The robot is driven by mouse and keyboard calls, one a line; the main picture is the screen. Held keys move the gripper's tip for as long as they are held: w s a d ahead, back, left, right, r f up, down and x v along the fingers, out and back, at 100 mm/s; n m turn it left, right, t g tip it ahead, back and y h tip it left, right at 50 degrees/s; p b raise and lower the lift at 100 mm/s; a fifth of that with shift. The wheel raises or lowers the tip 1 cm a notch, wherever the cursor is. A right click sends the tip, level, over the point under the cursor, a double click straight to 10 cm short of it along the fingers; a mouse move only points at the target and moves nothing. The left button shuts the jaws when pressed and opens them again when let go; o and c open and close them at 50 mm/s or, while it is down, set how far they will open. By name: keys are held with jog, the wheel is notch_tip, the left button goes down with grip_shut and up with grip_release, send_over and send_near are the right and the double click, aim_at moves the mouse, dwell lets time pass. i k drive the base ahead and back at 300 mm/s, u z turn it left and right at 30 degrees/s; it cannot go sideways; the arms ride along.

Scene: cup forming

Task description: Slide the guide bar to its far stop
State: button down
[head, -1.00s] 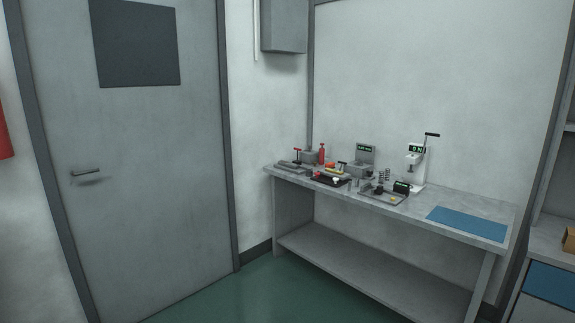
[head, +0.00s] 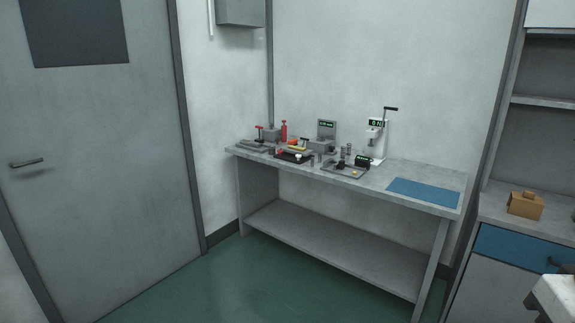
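The workbench (head: 405,172) stands against the back wall with several small devices on its left and middle. A low flat fixture (head: 335,172) with dark blocks and a small green display lies near the front edge. A grey device (head: 326,130) with a green display stands behind it. A white lever press (head: 377,142) stands to the right. My gripper is not in view.
A blue mat (head: 424,191) lies on the bench's right. A dark tray (head: 294,156) holds small tools beside a red bottle (head: 284,131). A cabinet with a cardboard box (head: 525,205) is at right, a closed door (head: 95,170) at left. Green floor (head: 270,285) before the bench is clear.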

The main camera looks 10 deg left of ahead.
aim_at(253, 144)
jog(key=u, duration=0.7)
jog(key=i, duration=1.6)
jog(key=u, duration=0.8)
jog(key=i, duration=2)
jog(key=z, duration=0.75)
jog(key=i, duration=1.45)
jog(key=z, duration=0.5)
